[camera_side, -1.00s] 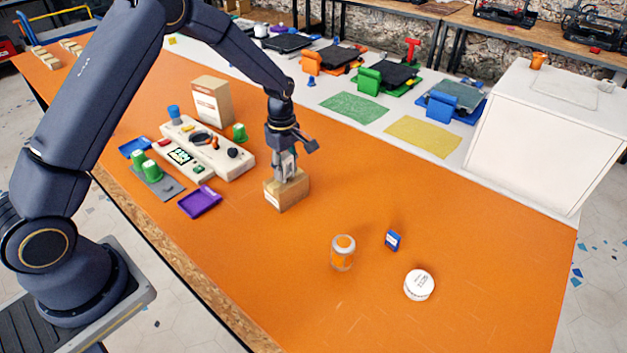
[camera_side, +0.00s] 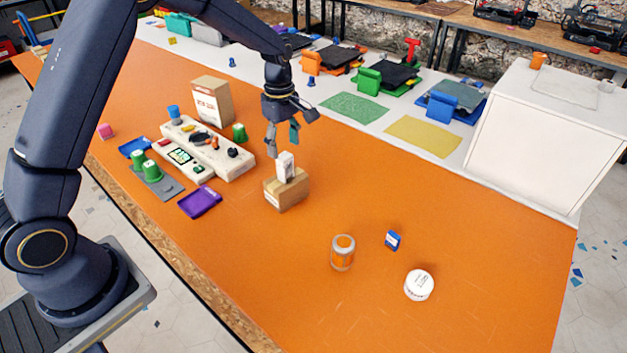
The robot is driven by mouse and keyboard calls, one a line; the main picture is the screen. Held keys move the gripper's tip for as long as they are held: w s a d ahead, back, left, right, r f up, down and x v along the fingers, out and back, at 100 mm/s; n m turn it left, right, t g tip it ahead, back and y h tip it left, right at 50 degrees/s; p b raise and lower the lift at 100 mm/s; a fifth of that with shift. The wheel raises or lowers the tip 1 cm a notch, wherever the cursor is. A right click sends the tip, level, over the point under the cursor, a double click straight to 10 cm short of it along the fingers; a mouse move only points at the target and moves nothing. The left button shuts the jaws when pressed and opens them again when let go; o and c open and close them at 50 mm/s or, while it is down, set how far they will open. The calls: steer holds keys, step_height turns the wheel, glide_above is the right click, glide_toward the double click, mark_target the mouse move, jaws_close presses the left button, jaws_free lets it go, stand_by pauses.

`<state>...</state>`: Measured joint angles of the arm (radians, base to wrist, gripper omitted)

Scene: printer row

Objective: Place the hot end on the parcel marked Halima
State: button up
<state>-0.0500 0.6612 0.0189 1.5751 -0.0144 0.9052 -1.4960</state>
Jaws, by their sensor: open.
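A small brown cardboard parcel (camera_side: 290,194) sits on the orange table, left of the middle. Its white label is too small to read. A small white and grey block, which looks like the hot end (camera_side: 285,167), stands upright on top of the parcel. My gripper (camera_side: 282,145) is open and empty just above the block, with its fingers apart and clear of it.
A taller cardboard box (camera_side: 212,103) stands behind a cream tool tray (camera_side: 207,148). A purple tray (camera_side: 199,201) lies left of the parcel. The right of the table is mostly clear.

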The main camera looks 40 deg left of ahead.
mark_target(282, 158)
steer(key=s+d+r+m+t, duration=0.1)
steer(key=s+r+m, duration=0.35)
steer(key=r, duration=0.35)
steer(key=s+d+r+m+t, duration=0.1)
steer(key=s+r+m, duration=0.2)
steer(key=s+r, duration=0.4)
steer(key=s+d+r+m+t, duration=0.1)
steer(key=s+r+m+t, duration=0.2)
steer(key=s+m, duration=0.7)
steer(key=s, duration=0.5)
steer(key=shift+s+t, duration=0.25)
steer(key=shift+t, duration=0.05)
